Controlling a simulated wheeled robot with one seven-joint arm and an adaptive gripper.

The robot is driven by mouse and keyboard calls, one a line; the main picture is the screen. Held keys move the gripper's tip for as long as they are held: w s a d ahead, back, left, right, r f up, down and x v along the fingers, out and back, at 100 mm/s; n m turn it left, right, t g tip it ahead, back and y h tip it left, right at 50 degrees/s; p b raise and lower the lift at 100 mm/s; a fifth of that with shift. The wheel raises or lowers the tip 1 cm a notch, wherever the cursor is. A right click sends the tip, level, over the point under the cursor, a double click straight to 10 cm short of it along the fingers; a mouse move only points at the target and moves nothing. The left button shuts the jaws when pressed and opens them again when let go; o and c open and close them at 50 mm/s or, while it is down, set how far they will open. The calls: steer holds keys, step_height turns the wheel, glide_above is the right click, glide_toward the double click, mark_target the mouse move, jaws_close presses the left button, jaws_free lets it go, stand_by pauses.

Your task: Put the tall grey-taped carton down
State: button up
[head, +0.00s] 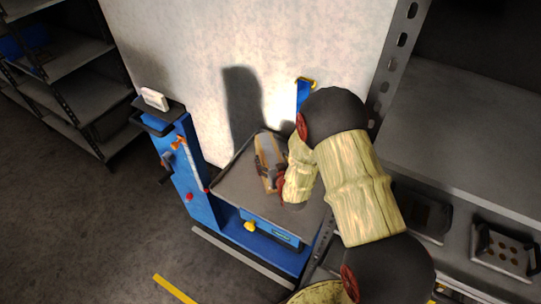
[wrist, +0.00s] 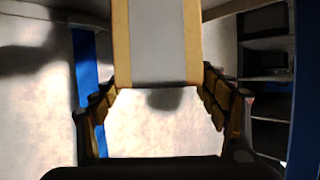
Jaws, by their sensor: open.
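The tall carton (head: 266,150) is tan with a broad grey tape band. In the head view it appears to stand on the grey top (head: 232,188) of a blue-framed station, though its base is partly hidden by my gripper. In the wrist view the carton (wrist: 158,42) fills the upper middle, its tape band running up and down. My gripper (wrist: 158,88) is open, with one padded finger on each side of the carton. Whether the pads touch it I cannot tell. In the head view my gripper (head: 271,172) is at the carton, partly hidden by my arm.
A blue post (head: 203,170) with a small white device (head: 154,99) on top stands left of the grey top. A pale wall is close behind. Grey shelving (head: 470,140) with a tray of round pieces (head: 502,249) is at right. More shelves (head: 75,65) stand far left.

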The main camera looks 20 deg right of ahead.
steer(key=p+v, duration=0.2)
steer(key=v, duration=0.7)
